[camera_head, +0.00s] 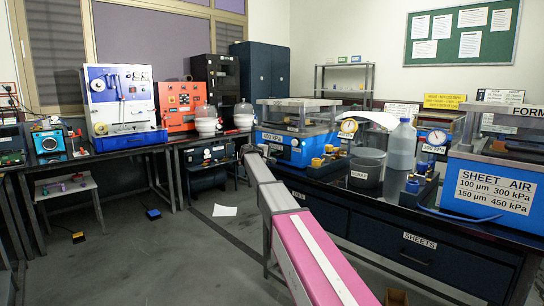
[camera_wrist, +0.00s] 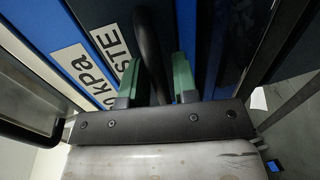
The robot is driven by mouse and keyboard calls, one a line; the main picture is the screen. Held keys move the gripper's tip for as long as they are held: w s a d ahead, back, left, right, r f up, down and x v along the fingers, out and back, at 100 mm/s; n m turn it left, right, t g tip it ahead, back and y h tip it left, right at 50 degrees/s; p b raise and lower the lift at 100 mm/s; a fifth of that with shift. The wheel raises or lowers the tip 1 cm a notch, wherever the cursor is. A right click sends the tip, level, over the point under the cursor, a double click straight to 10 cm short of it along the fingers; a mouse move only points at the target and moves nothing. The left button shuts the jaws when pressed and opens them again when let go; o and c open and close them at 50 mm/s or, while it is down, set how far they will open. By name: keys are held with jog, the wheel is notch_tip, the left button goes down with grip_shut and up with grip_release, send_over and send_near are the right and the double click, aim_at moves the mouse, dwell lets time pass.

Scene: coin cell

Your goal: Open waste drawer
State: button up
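The waste drawer's label (camera_wrist: 124,44), with only "STE" readable, shows on a dark drawer front in the wrist view. A black curved handle (camera_wrist: 148,45) stands out from that front. My gripper (camera_wrist: 155,75) has its two green-tipped fingers apart, one on each side of the handle. The handle runs down between them toward the palm. A gap shows on the left side; contact on the right side cannot be told. In the head view my arm reaches to the left end of the right-hand bench, and the gripper and waste drawer cannot be made out there.
A blue machine panel with a "kPa" label (camera_wrist: 82,66) is close to the gripper. A drawer marked "SHEETS" (camera_head: 420,241) sits under the right bench. A grey bin (camera_head: 367,172) and a bottle (camera_head: 402,147) stand on that bench. The floor (camera_head: 150,255) at left is mostly clear.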

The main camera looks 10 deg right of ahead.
grip_shut()
jog(key=f+v, duration=0.2)
jog(key=v, duration=0.7)
jog(key=f+v, duration=0.2)
jog(key=v, duration=0.8)
jog(key=shift+s+a, duration=0.25)
jog(key=shift+a, duration=0.15)
jog(key=shift+o, duration=1.9)
grip_release()
jog(key=v, duration=1)
jog(key=shift+s+a, duration=0.25)
jog(key=shift+a, duration=0.05)
jog(key=shift+r, duration=0.1)
